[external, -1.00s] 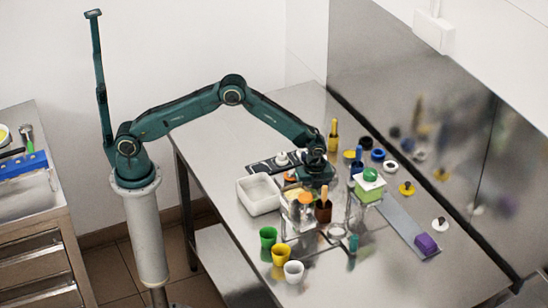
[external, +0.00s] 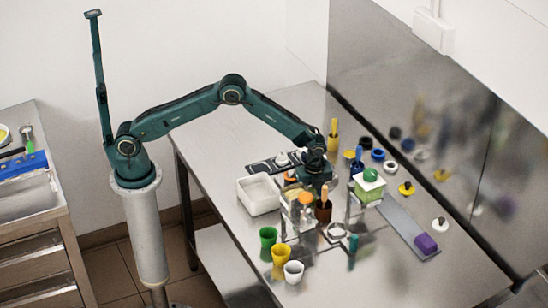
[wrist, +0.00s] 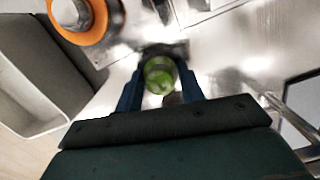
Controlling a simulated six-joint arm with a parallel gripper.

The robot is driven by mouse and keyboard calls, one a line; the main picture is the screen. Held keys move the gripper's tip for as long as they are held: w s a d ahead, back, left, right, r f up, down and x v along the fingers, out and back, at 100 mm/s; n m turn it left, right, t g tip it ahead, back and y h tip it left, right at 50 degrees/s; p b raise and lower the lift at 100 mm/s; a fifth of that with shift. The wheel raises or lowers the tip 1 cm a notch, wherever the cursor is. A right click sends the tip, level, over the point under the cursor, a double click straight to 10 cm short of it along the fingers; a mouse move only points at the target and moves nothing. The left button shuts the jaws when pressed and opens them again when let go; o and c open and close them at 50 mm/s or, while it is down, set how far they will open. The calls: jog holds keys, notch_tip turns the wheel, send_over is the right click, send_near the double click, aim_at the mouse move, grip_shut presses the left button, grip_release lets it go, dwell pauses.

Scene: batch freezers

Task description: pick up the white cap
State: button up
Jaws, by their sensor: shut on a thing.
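My gripper (wrist: 160,88) has two blue fingers shut on a small green round thing (wrist: 159,73), seen from above in the wrist view. In the external view my gripper (external: 316,180) is low over the middle of the steel table, and the held thing is hidden there. A small white cap-like piece (external: 282,158) sits on a dark strip left of my gripper. Another white piece with a dark centre (external: 440,223) lies at the right. I cannot tell which one is the white cap. Neither is in my gripper.
A white bin (external: 258,195) stands left of my gripper; its wall also shows in the wrist view (wrist: 40,85). Green, yellow and white cups (external: 293,271) stand in front. The table's far left is clear.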

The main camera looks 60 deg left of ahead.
aim_at(311, 191)
notch_tip(311, 191, up, 20)
dwell(0.6)
jog(key=shift+s+a+f, duration=0.1)
jog(key=shift+f, duration=0.05)
dwell(0.6)
jog(key=s+a+f, duration=0.3)
jog(key=s+f, duration=0.1)
jog(key=s, duration=0.3)
jog(key=s+a+f, duration=0.3)
jog(key=s+f, duration=0.1)
jog(key=s, duration=0.4)
jog(key=shift+s+a, duration=0.15)
jog(key=shift+a, duration=0.1)
jog(key=shift+f, duration=0.25)
jog(key=shift+f, duration=5.05)
jog(key=shift+r, duration=0.1)
